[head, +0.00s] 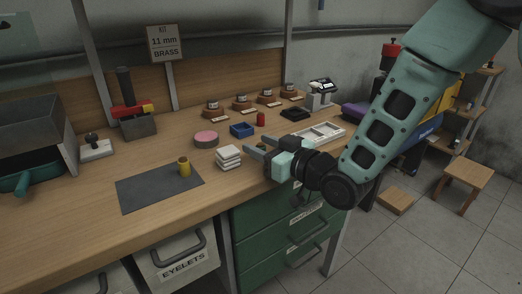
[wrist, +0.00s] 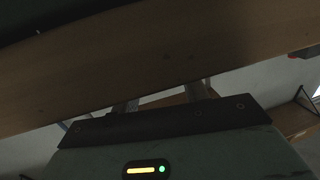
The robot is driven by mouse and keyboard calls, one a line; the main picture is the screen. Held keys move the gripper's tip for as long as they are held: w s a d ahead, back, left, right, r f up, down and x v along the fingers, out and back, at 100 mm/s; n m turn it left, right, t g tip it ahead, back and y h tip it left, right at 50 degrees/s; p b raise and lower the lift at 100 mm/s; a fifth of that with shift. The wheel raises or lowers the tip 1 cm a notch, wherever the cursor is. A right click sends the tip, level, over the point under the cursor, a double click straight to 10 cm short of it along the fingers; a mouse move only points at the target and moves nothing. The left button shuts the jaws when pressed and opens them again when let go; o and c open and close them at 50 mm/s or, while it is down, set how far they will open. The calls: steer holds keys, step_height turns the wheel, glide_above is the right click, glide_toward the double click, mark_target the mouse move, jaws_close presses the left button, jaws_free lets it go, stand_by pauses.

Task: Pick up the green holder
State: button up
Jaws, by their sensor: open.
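I cannot pick out a thing that is clearly a green holder in either view. A teal-green part with a handle (head: 22,183) shows at the far left, under a dark metal housing, and I cannot tell if it is the holder. My gripper (head: 257,153) is open at the front edge of the wooden bench (head: 95,232), right of the white stack. In the wrist view, the two fingers of my gripper (wrist: 160,98) are apart with nothing seen between them, and the dark wooden bench fills the space ahead.
A yellow cup (head: 184,168) stands on a grey mat (head: 148,192). A stack of white blocks (head: 228,157), a pink disc (head: 205,139), a blue tray (head: 242,130) and a red cylinder (head: 261,119) are near my gripper. Green drawers (head: 270,237) are below. The bench's front left is clear.

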steer(key=shift+w+a, duration=0.2)
jaws_close()
